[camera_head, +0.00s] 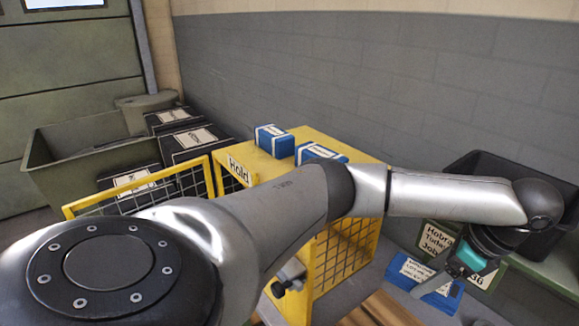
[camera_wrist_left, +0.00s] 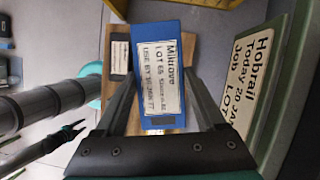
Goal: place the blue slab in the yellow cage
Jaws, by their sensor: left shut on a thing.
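The blue slab (camera_head: 437,291) has a white printed label and is at the lower right of the head view. My left gripper (camera_head: 440,280) is shut on it. In the left wrist view the slab (camera_wrist_left: 158,75) stands between the two fingers, label facing the camera. The yellow cage (camera_head: 345,248) is in the middle of the head view, with mesh sides and a solid top. A mesh door panel with a "Hold" sign (camera_head: 239,170) stands at its left. My left arm crosses in front and hides much of the cage, including its opening.
Two blue boxes (camera_head: 275,140) (camera_head: 318,152) sit on the cage top. Black labelled boxes (camera_head: 190,142) and a green bin (camera_head: 75,140) are at the left. A dark crate (camera_head: 490,172) stands on a green surface at the right, above a "Hobrall" sign (camera_head: 440,240). A wall closes the back.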

